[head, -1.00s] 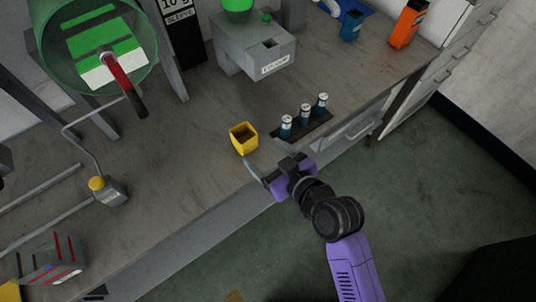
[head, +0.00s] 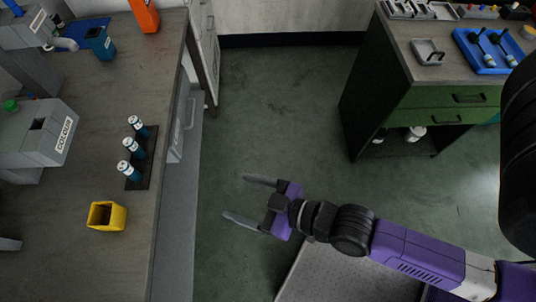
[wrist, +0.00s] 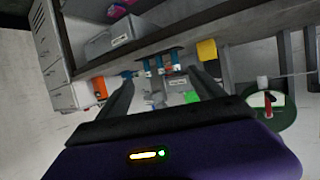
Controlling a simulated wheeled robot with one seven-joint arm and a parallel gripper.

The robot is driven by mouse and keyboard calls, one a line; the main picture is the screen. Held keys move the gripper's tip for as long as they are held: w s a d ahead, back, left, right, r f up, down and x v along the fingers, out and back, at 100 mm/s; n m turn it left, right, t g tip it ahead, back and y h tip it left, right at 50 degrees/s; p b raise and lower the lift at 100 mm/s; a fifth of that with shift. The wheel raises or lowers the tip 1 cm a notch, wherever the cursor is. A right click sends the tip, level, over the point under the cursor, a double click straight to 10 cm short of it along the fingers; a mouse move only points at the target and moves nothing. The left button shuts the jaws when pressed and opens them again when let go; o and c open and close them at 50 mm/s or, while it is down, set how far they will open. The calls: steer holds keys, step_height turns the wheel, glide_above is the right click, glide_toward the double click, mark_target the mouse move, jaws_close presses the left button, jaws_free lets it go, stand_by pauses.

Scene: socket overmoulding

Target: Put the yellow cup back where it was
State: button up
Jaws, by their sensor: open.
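The yellow cup (head: 107,216) stands upright on the grey workbench (head: 85,262), near its front edge, and looks open-topped and square. It also shows in the wrist view (wrist: 207,50). My gripper (head: 236,198) is open and empty. In the head view it is over the floor, to the right of the bench edge and clear of the cup, with its fingers pointing left towards the bench. In the wrist view the two fingers (wrist: 163,92) stand apart with nothing held between them.
Several blue vials with white caps (head: 132,150) stand in a dark rack beside the cup. A grey box labelled COLOUR (head: 62,140) is further left. A green-drawered cabinet (head: 425,122) stands at the right with trays on top. Open floor (head: 280,110) lies between.

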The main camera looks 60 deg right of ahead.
steer(key=s+d+r+m+t+h, duration=0.1)
steer(key=s+d+r+h, duration=0.1)
steer(key=s+r, duration=0.8)
steer(key=shift+s+d+m, duration=0.3)
steer(key=shift+s+d, duration=0.6)
stand_by(0.4)
